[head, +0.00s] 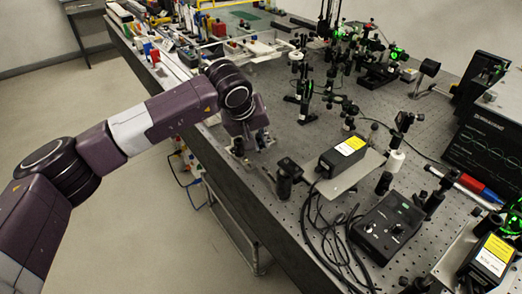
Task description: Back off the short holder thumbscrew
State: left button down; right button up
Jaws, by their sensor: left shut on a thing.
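My left gripper (250,148) reaches down at the near left edge of the optical table, with the wrist above it. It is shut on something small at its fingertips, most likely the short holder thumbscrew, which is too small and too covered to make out. A short black post holder (285,184) stands on the table just to the right of the gripper. My right gripper is not in view.
A black box with a yellow label (342,156) sits right of the holder, with loose black cables (318,228) below it. A black control box (387,228) lies nearer. Optics mounts (305,100) crowd the table (262,205) behind. Floor lies left.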

pick_arm(q)
jog(key=shift+a+h+b, duration=0.1)
jog(key=shift+h+b, duration=0.2)
jog(key=shift+b, duration=0.1)
jog(key=shift+r, duration=0.1)
jog(key=shift+w, duration=0.1)
jog(key=c, duration=2)
grip_release()
jog(key=shift+o, duration=0.2)
jog(key=v, duration=1.2)
